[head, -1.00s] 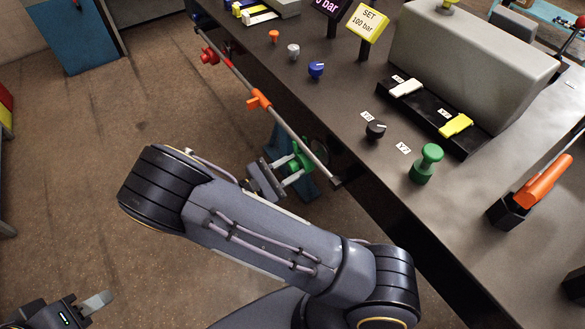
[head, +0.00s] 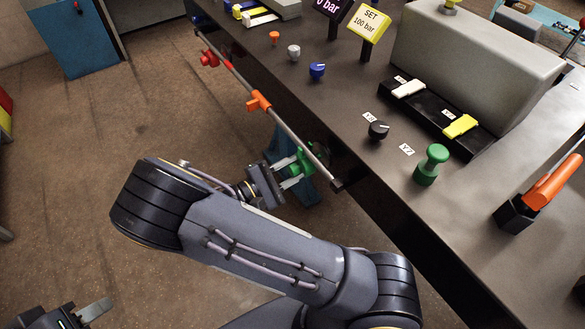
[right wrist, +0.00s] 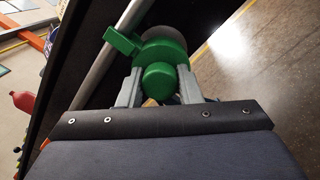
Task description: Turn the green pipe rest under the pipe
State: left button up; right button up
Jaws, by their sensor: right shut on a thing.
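The green pipe rest (head: 302,162) is at the near end of the thin grey pipe (head: 287,132), which runs along the bench's side. In the right wrist view the green rest (right wrist: 162,66) lies beside the pipe (right wrist: 108,53), with a tab reaching toward it. My right gripper (head: 290,172) is shut on the green rest. Its two fingers (right wrist: 160,88) stand on either side of the round green part in the right wrist view. My left gripper (head: 92,312) is at the bottom left, mostly cut off by the picture's edge, and far from the pipe.
An orange rest (head: 259,102) and a red rest (head: 209,59) sit farther along the pipe. The dark bench (head: 340,110) carries knobs, switches and a green button (head: 432,164). A blue support (head: 280,146) stands behind the green rest. The brown floor (head: 110,180) at left is open.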

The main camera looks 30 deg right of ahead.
jog(key=shift+s, duration=0.1)
jog(key=o, duration=0.9)
jog(key=shift+r, duration=0.1)
jog(key=shift+o, duration=0.2)
jog(key=a, duration=0.7)
jog(key=shift+s+a+f, duration=0.25)
jog(key=shift+s+a, duration=0.05)
jog(key=shift+a, duration=0.1)
